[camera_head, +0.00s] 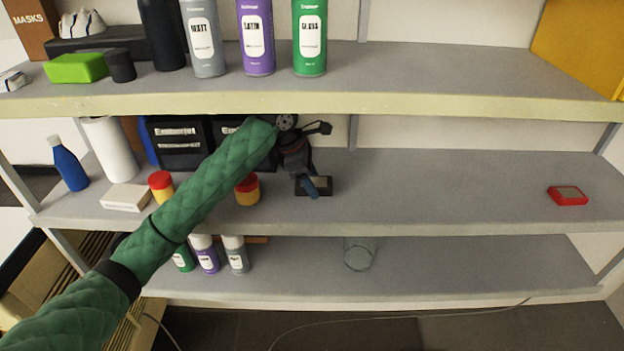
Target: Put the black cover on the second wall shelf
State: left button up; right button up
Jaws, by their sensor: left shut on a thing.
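My left gripper (309,184) is at the end of the green-sleeved arm and points down at the middle wall shelf (430,190). It is shut on a small dark, flat piece, the black cover (322,185), which shows a brownish-grey face. The cover is at the middle shelf's surface, right of the red-and-yellow jars. I cannot tell whether it rests on the shelf or hangs just above it. The gripper hides part of it. My right gripper is not in view.
Dark cases (180,140), a red-and-yellow jar (247,190) and a blue bottle (68,165) stand on the left of the middle shelf. A red box (567,195) lies at its right. Between cover and red box the shelf is clear. Spray cans (257,40) stand above.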

pick_arm(q)
jog(key=shift+w+r, duration=0.1)
jog(key=shift+w, duration=0.75)
jog(key=shift+w+p, duration=0.1)
jog(key=shift+p, duration=0.4)
notch_tip(320, 180, down, 3)
jog(key=shift+p, duration=1.05)
jog(key=shift+f, duration=0.35)
jog(key=shift+f, duration=0.15)
jog(key=o, duration=1.1)
jog(key=shift+o, duration=0.2)
